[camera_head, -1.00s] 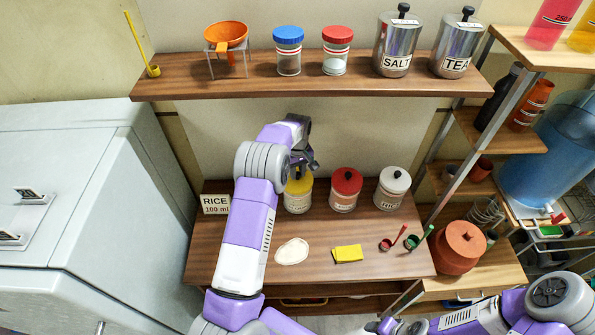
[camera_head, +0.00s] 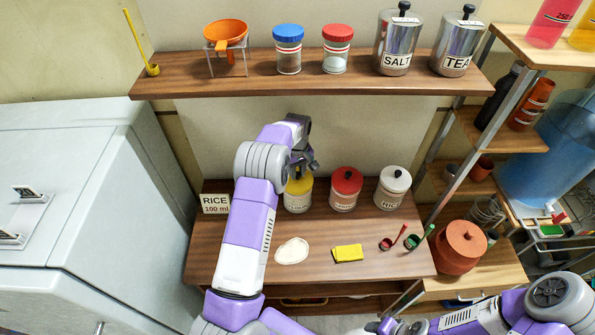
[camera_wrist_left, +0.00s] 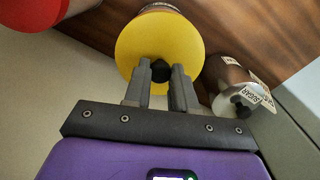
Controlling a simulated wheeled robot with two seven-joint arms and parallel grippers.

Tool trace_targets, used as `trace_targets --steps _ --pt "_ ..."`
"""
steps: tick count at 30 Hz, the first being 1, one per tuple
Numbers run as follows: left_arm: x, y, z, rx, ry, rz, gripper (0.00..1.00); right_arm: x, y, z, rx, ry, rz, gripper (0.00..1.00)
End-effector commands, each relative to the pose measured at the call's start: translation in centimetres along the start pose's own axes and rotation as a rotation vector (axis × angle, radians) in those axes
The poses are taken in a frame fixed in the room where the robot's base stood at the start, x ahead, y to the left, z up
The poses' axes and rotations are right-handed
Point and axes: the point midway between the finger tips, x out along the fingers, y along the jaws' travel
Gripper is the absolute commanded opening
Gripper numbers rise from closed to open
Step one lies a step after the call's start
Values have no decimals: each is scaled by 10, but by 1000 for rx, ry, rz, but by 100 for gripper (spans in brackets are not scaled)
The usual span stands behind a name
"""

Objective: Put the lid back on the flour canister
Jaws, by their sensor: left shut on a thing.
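The yellow lid (camera_head: 299,181) is at the top of a clear canister (camera_head: 297,202) with a pale label, at the left of the row on the worktop; I take it for the flour canister, but its label is too blurred to read. My left gripper (camera_head: 303,166) comes down from above. In the left wrist view its fingers (camera_wrist_left: 160,88) are shut on the black knob (camera_wrist_left: 160,70) of the yellow lid. Whether the lid is fully seated cannot be told. My right arm shows at the bottom right, and its gripper (camera_head: 388,327) is barely visible at the lower edge.
A red-lidded canister (camera_head: 345,190) and a white-lidded canister (camera_head: 392,188) stand to the right. In the wrist view a metal sugar canister (camera_wrist_left: 238,92) is close beside the yellow lid. A white patch (camera_head: 292,251), yellow sponge (camera_head: 348,253) and scoops (camera_head: 412,241) lie in front. A shelf (camera_head: 350,85) hangs above.

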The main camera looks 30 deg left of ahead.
Motion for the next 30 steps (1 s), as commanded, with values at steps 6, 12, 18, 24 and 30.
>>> trace_targets --steps 6,12,18,24,30 --pt "0 0 0 0 0 0 36 0 0 0 0 0 0 47" --pt "0 0 0 0 0 0 55 0 0 0 0 0 0 47" --pt "0 0 0 0 0 0 66 0 0 0 0 0 0 47" --pt "0 0 0 0 0 0 81 0 0 0 0 0 0 47" --pt "-1 0 0 0 0 0 81 0 0 0 0 0 0 47"
